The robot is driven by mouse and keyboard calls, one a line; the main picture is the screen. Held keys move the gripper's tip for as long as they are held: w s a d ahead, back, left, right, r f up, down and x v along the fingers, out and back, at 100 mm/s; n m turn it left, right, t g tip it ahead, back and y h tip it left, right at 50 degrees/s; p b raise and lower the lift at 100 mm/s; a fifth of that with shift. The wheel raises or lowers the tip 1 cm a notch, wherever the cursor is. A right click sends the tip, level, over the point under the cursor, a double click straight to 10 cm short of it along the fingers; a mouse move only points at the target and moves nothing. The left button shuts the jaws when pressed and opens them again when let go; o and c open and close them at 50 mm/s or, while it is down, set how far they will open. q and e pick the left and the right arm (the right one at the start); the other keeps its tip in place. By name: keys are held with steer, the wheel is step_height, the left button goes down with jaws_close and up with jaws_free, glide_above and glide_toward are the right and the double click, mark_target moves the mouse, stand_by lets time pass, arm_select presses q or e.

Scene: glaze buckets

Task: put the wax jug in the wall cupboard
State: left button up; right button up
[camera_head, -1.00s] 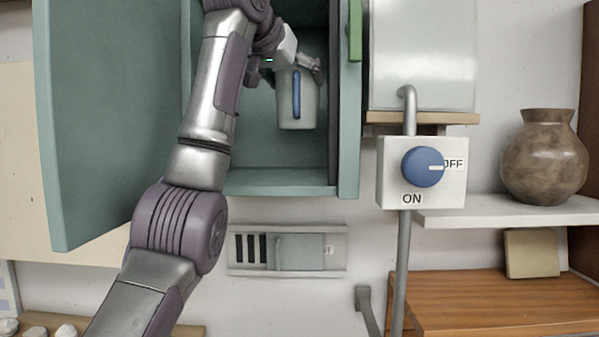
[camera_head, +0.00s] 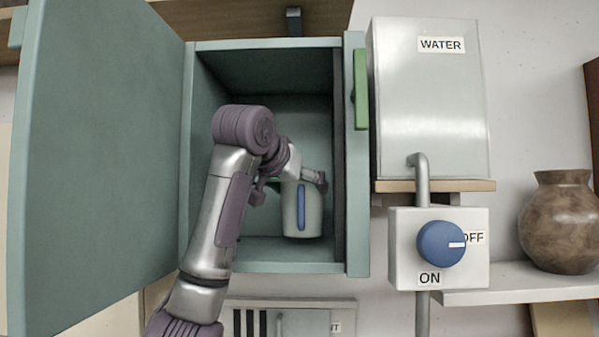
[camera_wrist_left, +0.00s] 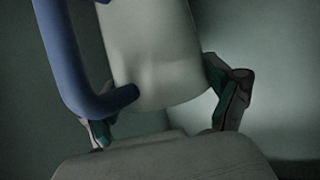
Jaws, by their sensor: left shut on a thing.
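The wax jug (camera_head: 311,212) is pale grey with a blue handle, upright inside the open wall cupboard (camera_head: 264,268). Its base is low, close to the cupboard floor; I cannot tell whether it touches. My left gripper (camera_head: 303,181) reaches into the cupboard and is shut on the jug near its top. In the left wrist view, the jug (camera_wrist_left: 155,50) lies between the two fingers of the left gripper (camera_wrist_left: 168,112), with the blue handle at the left. My right gripper is not in view.
The teal cupboard door (camera_head: 95,170) stands open at the left. A green handle (camera_head: 361,90) is on the right frame. To the right are a WATER tank (camera_head: 428,110), a pipe, a blue knob (camera_head: 440,245) and a brown vase (camera_head: 560,225) on a shelf.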

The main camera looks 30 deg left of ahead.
arm_select(q)
steer(key=shift+s+d+f, duration=0.1)
steer(key=shift+s+f, duration=0.05)
steer(key=shift+f, duration=0.75)
steer(key=o, duration=1.2)
steer(key=shift+f, duration=0.15)
steer(key=shift+c, duration=0.2)
steer(key=shift+o, duration=0.9)
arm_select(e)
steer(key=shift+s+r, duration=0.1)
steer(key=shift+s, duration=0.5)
